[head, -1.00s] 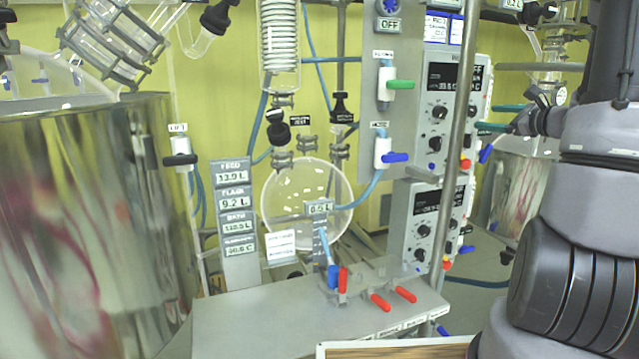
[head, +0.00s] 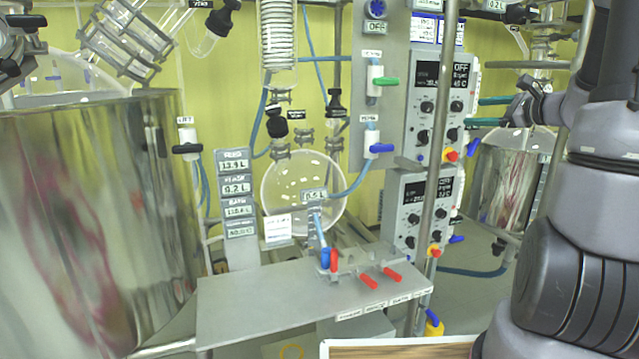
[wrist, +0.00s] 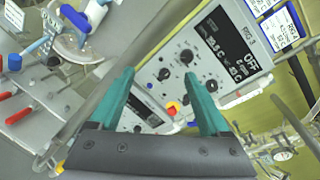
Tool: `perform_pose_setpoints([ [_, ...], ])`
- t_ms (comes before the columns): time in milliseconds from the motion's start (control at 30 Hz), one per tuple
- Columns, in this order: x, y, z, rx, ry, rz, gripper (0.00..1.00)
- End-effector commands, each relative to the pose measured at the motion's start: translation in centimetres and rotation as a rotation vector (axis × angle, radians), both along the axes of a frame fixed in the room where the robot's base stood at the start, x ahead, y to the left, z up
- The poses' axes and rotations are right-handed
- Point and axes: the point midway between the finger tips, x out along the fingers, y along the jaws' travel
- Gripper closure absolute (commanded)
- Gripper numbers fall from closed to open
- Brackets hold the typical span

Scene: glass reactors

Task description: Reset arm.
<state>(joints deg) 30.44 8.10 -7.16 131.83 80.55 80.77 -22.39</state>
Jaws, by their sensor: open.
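My gripper (wrist: 162,92) shows in the wrist view with two teal fingers spread apart and nothing between them. Beyond the fingers is a grey control box (wrist: 205,62) with black knobs, a display reading OFF, and a red and yellow button. In the head view my gripper (head: 492,112) is at the right, its teal fingers pointing left toward the upper control box (head: 440,105). I cannot tell how far the fingertips are from the box. My dark grey arm fills the right edge of the head view.
A large shiny vessel (head: 90,230) fills the left. A grey shelf (head: 270,310) with red-handled valves (head: 368,281) stands in the middle, before a round glass flask (head: 290,200). A vertical metal post (head: 427,215) stands in front of the control boxes. A second shiny vessel (head: 505,190) is behind my arm.

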Motion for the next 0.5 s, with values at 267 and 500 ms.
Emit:
perform_pose_setpoints([
  [267, -3.7, 7.9, 1.2, -0.186, 0.041, 0.229, 0.20],
  [500, -11.9, 16.2, 1.2, -0.567, 0.073, 0.537, 0.20],
])
